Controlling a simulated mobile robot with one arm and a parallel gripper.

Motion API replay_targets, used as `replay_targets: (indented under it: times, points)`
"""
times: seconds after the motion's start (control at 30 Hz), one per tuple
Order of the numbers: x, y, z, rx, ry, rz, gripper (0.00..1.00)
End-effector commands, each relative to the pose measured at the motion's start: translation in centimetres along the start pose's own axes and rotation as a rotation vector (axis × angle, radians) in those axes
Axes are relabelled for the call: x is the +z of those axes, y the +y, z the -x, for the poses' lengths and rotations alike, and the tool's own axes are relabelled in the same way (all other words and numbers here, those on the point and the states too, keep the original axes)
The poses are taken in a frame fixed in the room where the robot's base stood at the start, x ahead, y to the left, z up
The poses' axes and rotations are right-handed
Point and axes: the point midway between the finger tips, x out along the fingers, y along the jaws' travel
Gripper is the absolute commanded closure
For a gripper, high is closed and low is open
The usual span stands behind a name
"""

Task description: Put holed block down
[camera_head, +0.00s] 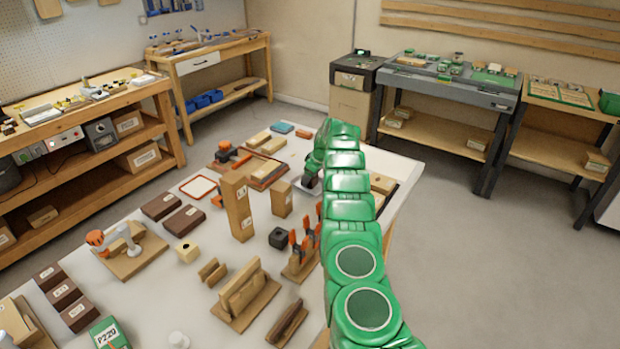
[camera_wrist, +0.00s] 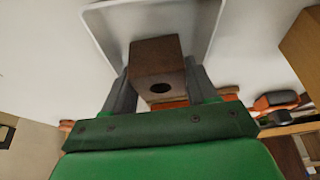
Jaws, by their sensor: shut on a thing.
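My green arm reaches to the far part of the white bench top (camera_head: 228,288). In the wrist view my gripper (camera_wrist: 160,80) has its two grey fingers on either side of a brown wooden block with a dark round hole (camera_wrist: 156,56), and is shut on it. A pale, raised-rim tray (camera_wrist: 112,25) lies behind the block in that view. I cannot tell whether the block touches the tray floor. In the head view the gripper (camera_head: 310,181) is small and dark at the tray (camera_head: 298,188), and the block is not clearly seen.
A tall wooden block (camera_head: 237,207) and a shorter one (camera_head: 282,198) stand left of the gripper. A clamp with orange parts (camera_head: 226,153) lies farther back. A dark holed cube (camera_head: 279,238), orange-handled tools (camera_head: 303,241) and a pale holed cube (camera_head: 187,251) are nearer.

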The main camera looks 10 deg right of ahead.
Motion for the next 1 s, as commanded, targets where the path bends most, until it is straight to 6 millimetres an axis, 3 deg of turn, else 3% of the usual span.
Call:
replay_targets:
  times: [0.4,0.43,0.5,1.0]
  points:
    - [0.18,0.00,-0.37,0.000,0.000,0.000,0.73]
    - [0.18,0.01,-0.39,0.000,0.000,0.000,0.41]
    - [0.17,0.00,-0.38,0.000,0.000,0.000,0.32]
    - [0.06,0.00,0.23,-0.001,-0.001,0.000,0.32]
